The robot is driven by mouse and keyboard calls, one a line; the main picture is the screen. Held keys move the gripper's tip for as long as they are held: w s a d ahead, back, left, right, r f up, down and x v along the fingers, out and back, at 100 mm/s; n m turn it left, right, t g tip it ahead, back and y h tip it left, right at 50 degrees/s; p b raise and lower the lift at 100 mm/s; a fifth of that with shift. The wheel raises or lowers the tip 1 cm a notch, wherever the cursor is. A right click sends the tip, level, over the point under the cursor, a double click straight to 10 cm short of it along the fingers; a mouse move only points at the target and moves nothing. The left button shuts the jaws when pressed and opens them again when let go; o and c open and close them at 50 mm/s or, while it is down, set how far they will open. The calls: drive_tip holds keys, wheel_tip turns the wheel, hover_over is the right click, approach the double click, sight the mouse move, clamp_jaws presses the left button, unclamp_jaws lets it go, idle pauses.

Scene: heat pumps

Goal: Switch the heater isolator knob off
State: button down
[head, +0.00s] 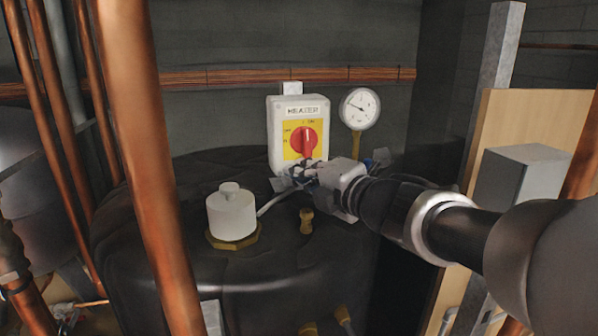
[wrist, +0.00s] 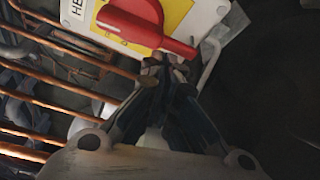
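The white heater isolator box (head: 274,113) has a "HEATER" label and a yellow plate (head: 291,152) with a red knob (head: 305,140). The knob's grip bar stands about upright in the head view, its upper end toward the "ON" marking; "OFF" is at the left. In the wrist view the red knob (wrist: 140,22) is at the top, with its bar reaching right and down. My gripper (wrist: 165,68) has its fingers drawn together, with nothing visible between them, just below the bar. Contact cannot be told. In the head view my gripper (head: 303,171) is below the knob.
A pressure gauge (head: 360,108) stands right of the box. The black tank (head: 270,275) below carries a white cap (head: 231,213) and a brass fitting (head: 307,221). A thick copper pipe (head: 148,150) crosses the left foreground. A grey box (head: 520,185) is at the right.

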drive_tip(key=w+d+r+n+h+p, duration=0.1)
drive_tip(key=d+n+h+p, duration=0.2)
drive_tip(key=n, duration=0.7)
drive_tip(key=shift+w+d+r+n+h, duration=0.3)
drive_tip(key=shift+d+r+h, duration=0.1)
drive_tip(key=shift+d+h, duration=0.85)
drive_tip(key=shift+r, duration=0.15)
wheel_tip(320, 180, down, 5)
drive_tip(key=b, duration=0.3)
drive_tip(key=shift+w+a+r+b, duration=0.1)
drive_tip(key=shift+r+b, duration=0.05)
drive_tip(key=shift+b, duration=0.2)
drive_tip(key=p+v, duration=0.3)
drive_tip(key=v, duration=0.7)
drive_tip(key=shift+r, duration=0.35)
